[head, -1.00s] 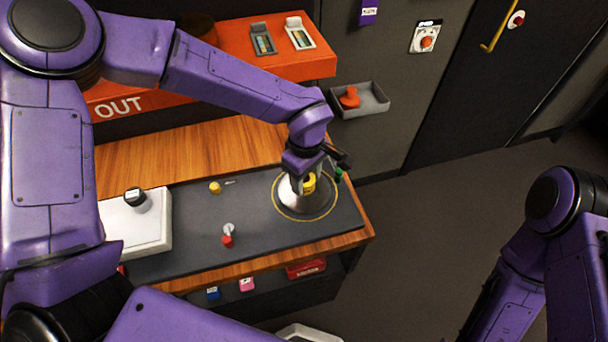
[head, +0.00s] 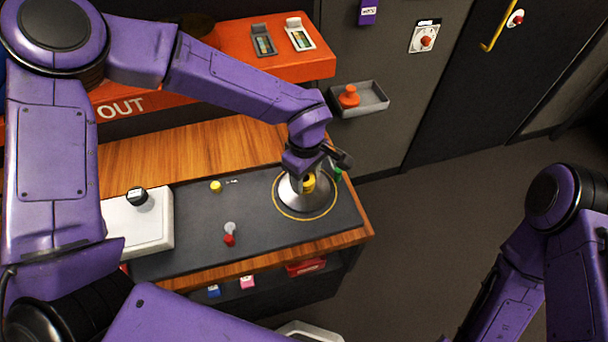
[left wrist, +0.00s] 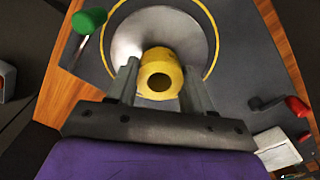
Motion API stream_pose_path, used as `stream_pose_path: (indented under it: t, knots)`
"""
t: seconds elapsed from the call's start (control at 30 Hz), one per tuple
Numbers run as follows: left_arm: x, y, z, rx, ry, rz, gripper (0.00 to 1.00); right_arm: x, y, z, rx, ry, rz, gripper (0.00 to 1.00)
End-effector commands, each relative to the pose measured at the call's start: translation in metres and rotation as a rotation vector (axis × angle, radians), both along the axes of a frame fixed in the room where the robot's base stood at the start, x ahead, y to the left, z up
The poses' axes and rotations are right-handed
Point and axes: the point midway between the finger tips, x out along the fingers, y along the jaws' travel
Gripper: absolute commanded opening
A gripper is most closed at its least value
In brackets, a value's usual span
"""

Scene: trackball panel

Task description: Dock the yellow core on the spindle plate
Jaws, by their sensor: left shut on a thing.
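The yellow core (head: 309,183) is a short yellow cylinder with a round hole in its end. My left gripper (head: 302,178) is shut on it, with one finger on each side, as the left wrist view shows for the core (left wrist: 160,76) and the fingers (left wrist: 157,85). The spindle plate (head: 292,201) is a silvery disc inside a yellow ring on the dark mat. The core is over the plate; whether it touches is hidden. The right gripper is not in view; only part of my right arm shows at the right.
On the dark panel mat (head: 195,235) are a red-tipped lever (head: 229,237) and a yellow knob (head: 216,186). A white box (head: 140,222) with a black knob is at the left. A grey tray (head: 372,98) holds an orange piece.

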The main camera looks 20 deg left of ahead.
Motion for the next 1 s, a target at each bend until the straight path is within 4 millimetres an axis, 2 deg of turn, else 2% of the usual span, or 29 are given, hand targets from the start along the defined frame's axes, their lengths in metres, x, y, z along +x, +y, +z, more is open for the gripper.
stream_pose_path:
  t: [0.57,0.6,0.63,0.87,1.0]
  knots:
    - [0.0,0.0,-0.012,-0.001,0.0,0.0,0.18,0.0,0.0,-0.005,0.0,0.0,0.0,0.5]
    - [0.0,0.0,-0.012,-0.001,0.0,0.0,0.57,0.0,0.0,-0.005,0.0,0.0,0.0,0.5]
    - [0.0,0.0,-0.011,0.0,-0.001,0.0,0.62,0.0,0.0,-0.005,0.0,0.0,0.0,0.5]
    - [0.0,0.0,-0.011,0.0,0.0,0.0,0.62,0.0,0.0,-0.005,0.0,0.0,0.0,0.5]
    - [0.0,0.0,-0.001,0.0,0.0,0.0,0.62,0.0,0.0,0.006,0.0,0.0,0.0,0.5]
